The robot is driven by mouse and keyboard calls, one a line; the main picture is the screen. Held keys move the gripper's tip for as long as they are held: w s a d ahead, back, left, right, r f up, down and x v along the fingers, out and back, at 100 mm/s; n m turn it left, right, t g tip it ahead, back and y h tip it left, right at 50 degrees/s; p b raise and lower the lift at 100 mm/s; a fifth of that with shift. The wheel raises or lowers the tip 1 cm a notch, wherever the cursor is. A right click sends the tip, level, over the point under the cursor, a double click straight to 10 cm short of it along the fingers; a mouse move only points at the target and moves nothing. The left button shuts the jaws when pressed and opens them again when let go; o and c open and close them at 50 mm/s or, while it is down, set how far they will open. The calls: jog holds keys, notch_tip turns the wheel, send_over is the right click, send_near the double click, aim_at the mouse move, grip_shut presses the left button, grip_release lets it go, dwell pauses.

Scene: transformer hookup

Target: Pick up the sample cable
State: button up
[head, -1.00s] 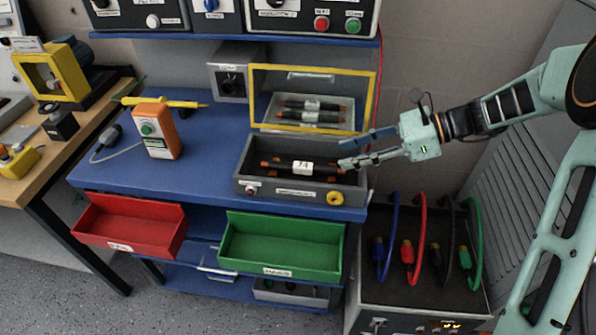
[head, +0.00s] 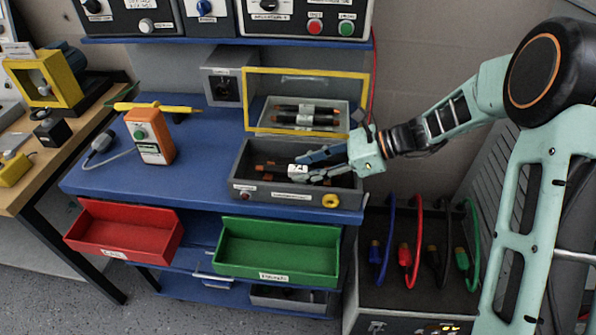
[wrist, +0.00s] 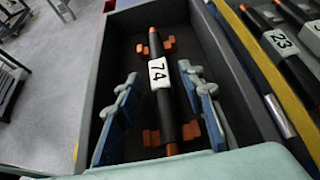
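The sample cable (wrist: 167,97) is a black rod with orange ends and a white label reading 74. It rests on orange cradles inside the grey open box (head: 238,163) on the blue bench. In the head view the cable (head: 272,168) is partly hidden by my gripper (head: 318,165), which reaches into the box from the right. In the wrist view my gripper (wrist: 160,102) is open, with one blue-and-grey finger on each side of the cable. Gaps show between the fingers and the cable.
The yellow-framed lid (head: 248,100) stands open behind the box, with more labelled cables in it. A red bin (head: 120,232) and a green bin (head: 280,250) sit below the bench front. An orange meter (head: 150,135) stands left on the bench.

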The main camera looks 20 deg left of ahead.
jog(key=shift+c, duration=0.6)
grip_shut()
jog(key=shift+r, duration=0.1)
